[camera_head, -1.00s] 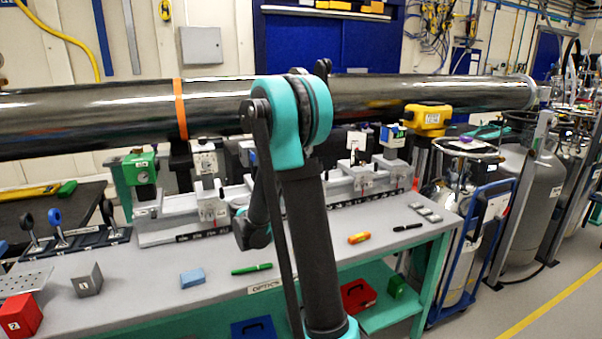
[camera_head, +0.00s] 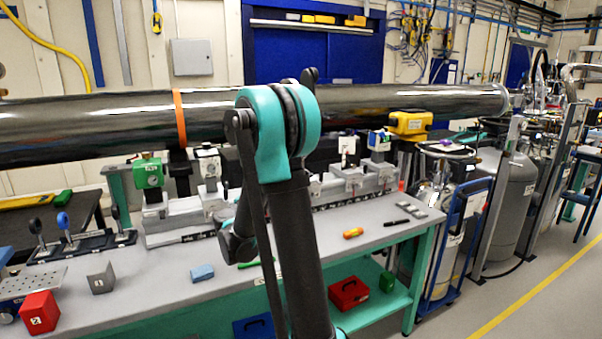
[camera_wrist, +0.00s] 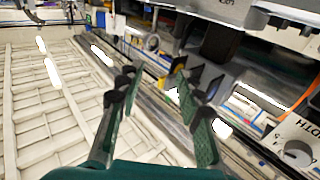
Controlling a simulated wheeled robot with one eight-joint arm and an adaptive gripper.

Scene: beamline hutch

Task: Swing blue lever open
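The blue lever (camera_head: 63,221) stands upright on a dark base plate at the left end of the grey bench in the head view. A black-handled lever stands on each side of it, one to the left (camera_head: 36,228) and one to the right (camera_head: 117,214). My arm is in the middle of the head view, well right of the levers, and my gripper cannot be made out there. In the wrist view my gripper (camera_wrist: 162,87) has its two green-padded fingers apart with nothing visibly between them. I cannot make out the blue lever in the wrist view.
A long dark pipe (camera_head: 80,125) runs above the bench (camera_head: 140,287). A green-topped device (camera_head: 147,172) stands right of the levers. Open floor (camera_head: 560,255) shows at right.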

